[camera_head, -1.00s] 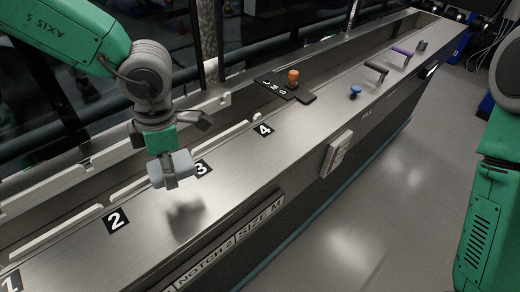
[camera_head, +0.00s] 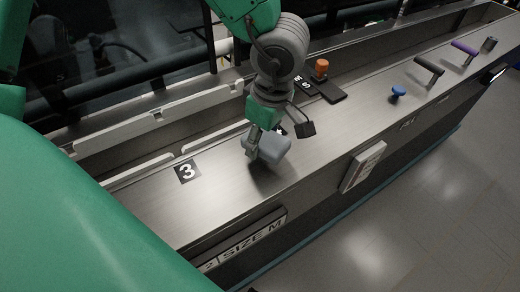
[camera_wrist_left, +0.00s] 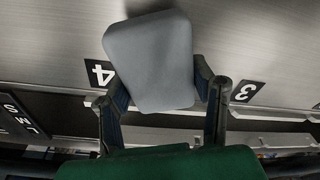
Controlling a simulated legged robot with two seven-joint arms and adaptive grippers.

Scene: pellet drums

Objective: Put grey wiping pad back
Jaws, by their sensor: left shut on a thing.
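My left gripper (camera_head: 262,142) is shut on the grey wiping pad (camera_head: 273,152), a rounded block. It holds the pad over the metal bench top, right of the number 3 label (camera_head: 187,171). In the left wrist view the pad (camera_wrist_left: 150,62) sits between the two dark fingers, with the number 4 label (camera_wrist_left: 100,73) to its left and the 3 label to its right. In the head view the gripper mostly hides the 4 label. I cannot tell the exact gap between pad and bench. My right gripper is not in view.
A blue knob (camera_head: 398,92), a black handle (camera_head: 429,68) and a purple handle (camera_head: 464,47) stand farther right. A white ledge (camera_head: 160,115) runs along the back.

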